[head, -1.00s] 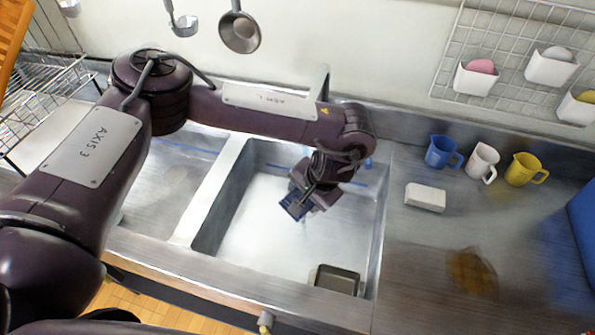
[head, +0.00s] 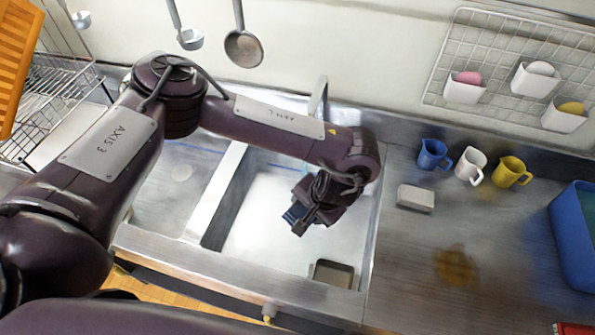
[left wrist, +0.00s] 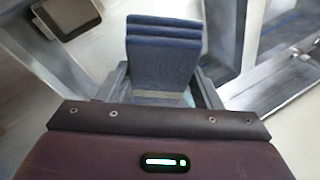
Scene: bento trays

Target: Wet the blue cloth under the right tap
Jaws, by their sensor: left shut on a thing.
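My left gripper (head: 299,226) is shut on the folded blue cloth (head: 290,214) and holds it over the right sink basin (head: 265,250). In the left wrist view the cloth (left wrist: 163,50) shows as stacked dark blue folds standing between the fingers. A metal tap (head: 319,95) rises at the back of this basin. Its lower part and outlet are hidden behind my arm, and I cannot tell whether water runs. The cloth appears nearer the front than the tap. My right gripper is not in view.
A small dark tray (head: 333,274) sits at the basin's front right corner. A white block (head: 416,198), a blue mug (head: 433,154), a white mug (head: 468,166) and a yellow mug (head: 511,171) stand on the right counter. A brown stain (head: 456,265) and blue tub (head: 577,235) are there too.

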